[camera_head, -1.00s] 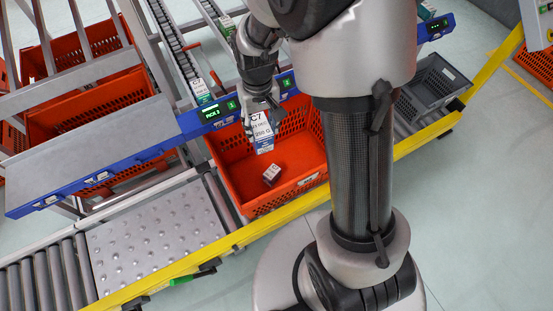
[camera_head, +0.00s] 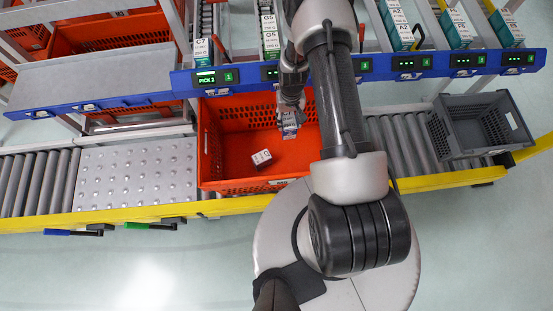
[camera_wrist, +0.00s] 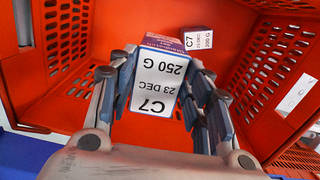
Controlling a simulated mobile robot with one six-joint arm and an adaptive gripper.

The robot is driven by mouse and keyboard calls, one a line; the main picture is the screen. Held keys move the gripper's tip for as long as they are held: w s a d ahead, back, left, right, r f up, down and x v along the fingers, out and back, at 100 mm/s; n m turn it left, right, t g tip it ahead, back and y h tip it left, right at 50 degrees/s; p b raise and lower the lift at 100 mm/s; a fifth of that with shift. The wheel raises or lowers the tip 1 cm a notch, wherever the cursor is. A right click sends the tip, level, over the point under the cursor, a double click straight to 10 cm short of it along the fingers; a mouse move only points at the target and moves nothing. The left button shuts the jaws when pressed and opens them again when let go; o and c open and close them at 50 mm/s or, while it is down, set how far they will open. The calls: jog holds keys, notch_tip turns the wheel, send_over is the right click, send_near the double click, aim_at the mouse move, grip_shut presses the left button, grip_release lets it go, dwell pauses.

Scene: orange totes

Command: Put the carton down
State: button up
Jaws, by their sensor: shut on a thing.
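The carton (camera_wrist: 157,80) is white with a purple end and reads "C7, 23 DEC, 250 G". My gripper (camera_wrist: 160,100) is shut on it, with a finger on each side. In the head view the held carton (camera_head: 290,128) hangs below my gripper (camera_head: 290,112), over the right part of the orange tote (camera_head: 225,186). The tote also fills the wrist view (camera_wrist: 120,22). A second C7 carton (camera_head: 261,158) lies in the tote, left of the held one; it shows beyond the held carton in the wrist view (camera_wrist: 199,40). How far the held carton is above the floor is unclear.
The blue rail (camera_head: 130,103) with green displays runs behind the tote. Cartons (camera_head: 203,52) stand in lanes above it. A grey crate (camera_head: 470,125) is on the rollers at right. The tote's left floor is clear. A yellow rail (camera_head: 110,216) runs in front.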

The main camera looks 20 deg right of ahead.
aim_at(295, 135)
jog(key=shift+m, duration=0.3)
jog(key=s+f, duration=0.1)
jog(key=f, duration=0.1)
jog(key=d+f, duration=0.1)
jog(key=f, duration=0.2)
jog(key=s+f+b, duration=0.1)
jog(key=f, duration=0.2)
jog(key=shift+s+d+f, duration=0.2)
jog(key=shift+s+d, duration=0.1)
jog(key=shift+s, duration=0.05)
notch_tip(295, 135, down, 19)
jog(key=b, duration=0.6)
jog(key=shift+b, duration=0.4)
jog(key=shift+f, duration=0.15)
jog(key=shift+f, duration=0.25)
jog(key=o, duration=1.2)
